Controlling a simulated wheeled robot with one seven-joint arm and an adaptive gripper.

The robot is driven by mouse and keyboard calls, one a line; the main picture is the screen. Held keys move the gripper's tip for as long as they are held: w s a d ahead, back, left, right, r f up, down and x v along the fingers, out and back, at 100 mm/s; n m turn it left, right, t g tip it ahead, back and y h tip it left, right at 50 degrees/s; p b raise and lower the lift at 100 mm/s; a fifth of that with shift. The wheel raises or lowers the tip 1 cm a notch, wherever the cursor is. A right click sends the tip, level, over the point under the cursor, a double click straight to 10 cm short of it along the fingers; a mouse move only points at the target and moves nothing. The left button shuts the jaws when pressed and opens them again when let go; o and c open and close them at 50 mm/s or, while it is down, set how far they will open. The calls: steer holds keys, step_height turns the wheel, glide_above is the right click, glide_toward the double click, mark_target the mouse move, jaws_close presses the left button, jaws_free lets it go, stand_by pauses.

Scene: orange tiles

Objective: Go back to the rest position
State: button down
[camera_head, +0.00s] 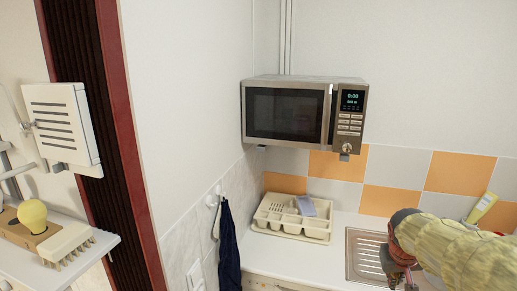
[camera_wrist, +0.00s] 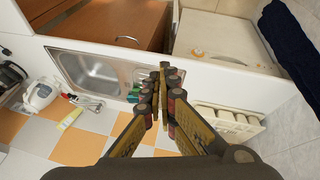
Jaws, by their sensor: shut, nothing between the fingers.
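My gripper (camera_head: 399,279) is at the lower right of the head view, in front of the steel sink, with part of its tip cut off by the lower edge. In the wrist view its fingers (camera_wrist: 166,72) are together in the middle of the picture, with nothing between them. They appear over the counter between the sink and the dish rack. My arm reaches in from the right edge of the head view.
A microwave (camera_head: 290,112) is mounted on the wall above a cream dish rack (camera_head: 292,232). The sink (camera_head: 365,256) is right of the rack. A dark towel (camera_head: 229,250) hangs at the left. A yellow tube (camera_head: 482,207) stands by the tiles.

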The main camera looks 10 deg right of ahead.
steer(key=s+a+f+n+y+b, duration=0.1)
steer(key=s+a+f+b, duration=0.1)
steer(key=s+a, duration=0.3)
steer(key=s+a+f+n+t+y+b, duration=0.1)
steer(key=s+a, duration=0.5)
steer(key=a, duration=0.6)
steer(key=s+a+f+n+t+y+b, duration=0.1)
steer(key=s+a+f+b, duration=0.2)
steer(key=s+a+b, duration=0.2)
steer(key=a, duration=0.3)
steer(key=shift+s+a+y+b, duration=0.15)
steer(key=shift+a+y+b, duration=0.1)
steer(key=shift+y+b, duration=0.05)
